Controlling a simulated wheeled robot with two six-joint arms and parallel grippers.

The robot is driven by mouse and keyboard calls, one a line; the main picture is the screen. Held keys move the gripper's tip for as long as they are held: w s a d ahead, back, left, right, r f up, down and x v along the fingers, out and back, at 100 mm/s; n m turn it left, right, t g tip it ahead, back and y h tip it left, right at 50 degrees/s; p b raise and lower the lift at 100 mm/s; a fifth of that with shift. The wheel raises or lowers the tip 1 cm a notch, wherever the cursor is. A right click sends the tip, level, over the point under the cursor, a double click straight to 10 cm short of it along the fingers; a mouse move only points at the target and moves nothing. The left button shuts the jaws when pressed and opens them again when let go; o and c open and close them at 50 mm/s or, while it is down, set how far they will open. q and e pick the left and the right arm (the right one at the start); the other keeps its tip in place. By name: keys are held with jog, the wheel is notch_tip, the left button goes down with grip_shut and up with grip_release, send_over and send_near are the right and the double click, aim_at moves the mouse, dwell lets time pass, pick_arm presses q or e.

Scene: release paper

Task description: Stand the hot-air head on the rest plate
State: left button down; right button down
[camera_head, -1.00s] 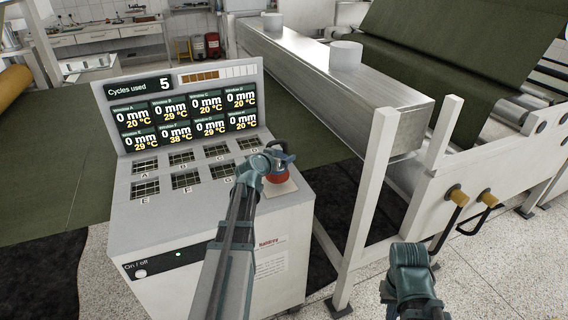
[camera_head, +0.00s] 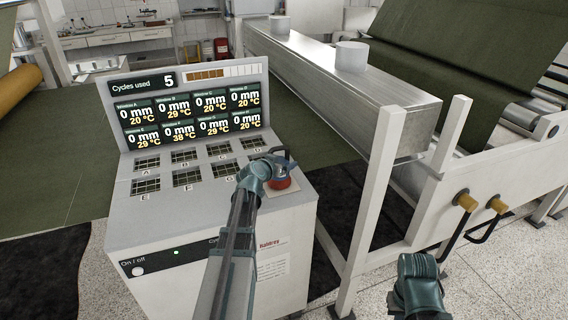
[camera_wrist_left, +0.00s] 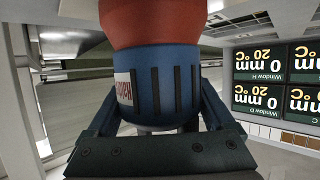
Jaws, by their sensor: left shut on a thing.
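The hot-air head (camera_head: 281,180) has a red part and a blue body. In the left wrist view its blue body (camera_wrist_left: 155,85) shows dark slots and a white label, with the red part at the top edge. My left gripper (camera_head: 272,160) is shut on the blue body, with a finger on each side. In the head view the red part is lowermost, over a pale square plate (camera_head: 272,195) at the cabinet's right front corner. I cannot tell whether it touches the plate. My right arm shows at the lower right; its gripper is not in view.
The white cabinet (camera_head: 165,222) carries several gridded windows left of the head and a display (camera_head: 190,105) behind them, reading "Cycles used 5". A white machine frame (camera_head: 372,205) with a long metal beam (camera_head: 330,80) stands close on the right.

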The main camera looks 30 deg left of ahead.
pick_arm(q)
jog(key=shift+f, duration=0.15)
grip_release()
jog(key=shift+s+d+r, duration=0.1)
jog(key=shift+s+r, duration=0.05)
jog(key=shift+r, duration=0.15)
jog(key=p+v, duration=0.4)
jog(key=v, duration=0.7)
jog(key=shift+s+p, duration=0.3)
jog(key=shift+s, duration=0.05)
